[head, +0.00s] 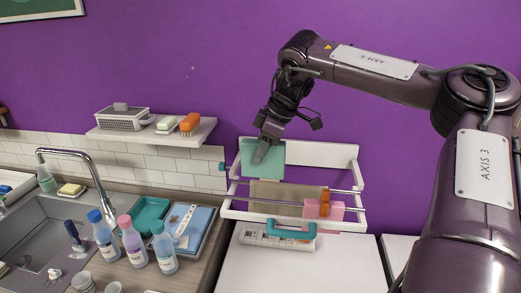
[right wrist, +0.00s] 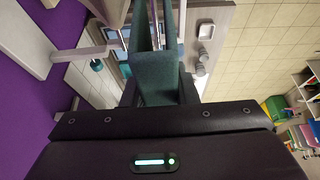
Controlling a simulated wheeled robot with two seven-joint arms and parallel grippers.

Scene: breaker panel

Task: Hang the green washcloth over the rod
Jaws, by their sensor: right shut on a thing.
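The green washcloth (head: 275,153) is in my right gripper (head: 262,152), in front of the white back board of the wall rack. In the right wrist view, the washcloth (right wrist: 160,75) sits between both fingers (right wrist: 158,92) and extends away from them in folds. Its lower edge is near the rear metal rod (head: 340,190); I cannot tell whether they touch. A front rod (head: 250,200) runs lower and nearer. A beige cloth (head: 285,193) and a pink cloth (head: 337,211) with an orange piece (head: 324,203) hang at the rods. My left gripper is not in view.
The white rack frame (head: 345,153) surrounds the rods. A teal handle-like piece (head: 291,231) lies over a white strip (head: 252,236) below. A shelf (head: 150,132) with a basket and brush is at left. Several bottles (head: 133,245) stand beside the sink (head: 50,225).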

